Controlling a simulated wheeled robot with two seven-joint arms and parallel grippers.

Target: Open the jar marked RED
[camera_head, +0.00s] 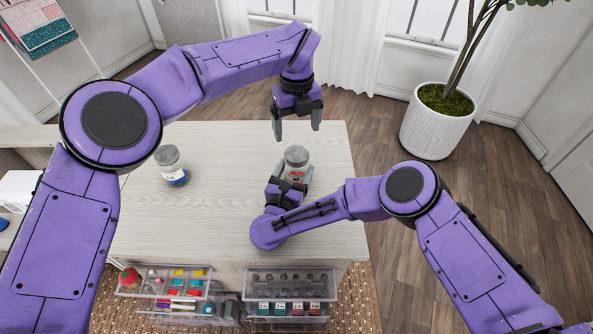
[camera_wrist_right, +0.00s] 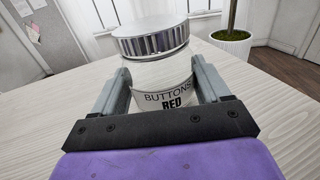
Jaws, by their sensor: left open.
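The jar marked RED (camera_wrist_right: 163,88) stands upright on the pale wooden tabletop, its metal lid (camera_wrist_right: 150,38) on. In the wrist view its label reads BUTTONS RED. In the head view the jar's lid (camera_head: 297,155) shows right of the table's middle. My right gripper (camera_head: 291,175) is low at the table with one finger on each side of the jar's body, shut on it below the lid; it also shows in the wrist view (camera_wrist_right: 162,88). My left gripper (camera_head: 297,133) is open and empty, pointing down, above and slightly behind the jar in the head view.
A second jar (camera_head: 171,164) with a grey lid and blue contents stands left on the table (camera_head: 215,215). Clear trays of sewing things (camera_head: 180,271) and spools or bottles (camera_head: 290,290) are at the table's front. A potted plant (camera_head: 433,128) stands right on the floor.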

